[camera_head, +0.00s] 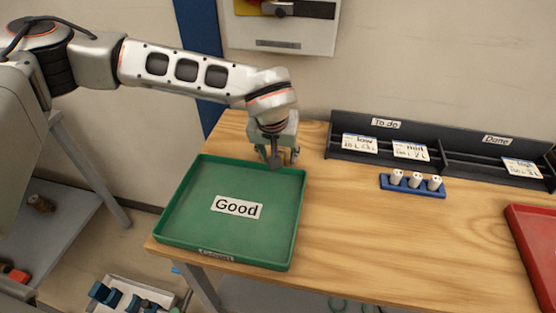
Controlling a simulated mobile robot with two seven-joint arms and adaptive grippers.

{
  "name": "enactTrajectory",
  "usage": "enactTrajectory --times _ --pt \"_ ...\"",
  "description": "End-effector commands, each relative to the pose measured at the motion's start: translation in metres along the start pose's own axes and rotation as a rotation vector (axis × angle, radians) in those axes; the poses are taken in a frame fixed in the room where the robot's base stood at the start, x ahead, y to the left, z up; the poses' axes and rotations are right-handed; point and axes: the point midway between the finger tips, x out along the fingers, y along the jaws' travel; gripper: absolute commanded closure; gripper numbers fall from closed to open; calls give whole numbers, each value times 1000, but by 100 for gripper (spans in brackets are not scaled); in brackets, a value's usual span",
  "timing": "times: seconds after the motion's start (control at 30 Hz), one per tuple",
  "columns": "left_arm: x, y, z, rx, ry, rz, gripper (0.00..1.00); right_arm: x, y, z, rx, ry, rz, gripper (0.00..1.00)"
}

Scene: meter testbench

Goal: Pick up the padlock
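I cannot make out a padlock anywhere in the camera_head view.
The green tray bears a "Good" label (237,207). A black rack (432,166) with cards stands along the wall. A blue holder (413,188) carries 3 white cylinders. A red tray (528,246) is at the right. A wall box (282,35) hangs above. The table (390,240) is clear between the trays.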

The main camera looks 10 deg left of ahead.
Motion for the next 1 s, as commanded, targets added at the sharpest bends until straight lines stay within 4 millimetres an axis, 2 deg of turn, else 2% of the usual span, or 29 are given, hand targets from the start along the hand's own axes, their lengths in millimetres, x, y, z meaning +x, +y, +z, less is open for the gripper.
enactTrajectory --times 0.17,0.33,0.47,0.77,0.87,1.0 --pt "-1 0 0 0 1 1 56 0 2 -1 -1 2 3 100" --pt "-1 0 0 0 1 1 97 0 2 -1 -1 2 3 100" --pt "-1 0 -1 0 1 1 100 1 2 -1 -1 2 3 100" --pt "-5 0 -3 0 3 1 100 1 1 -1 0 1 1 100" --pt "-12 0 -6 0 5 2 100 0 1 -1 0 1 1 100" --pt "-31 0 -14 1 7 2 100 0 0 -3 1 2 -1 100"
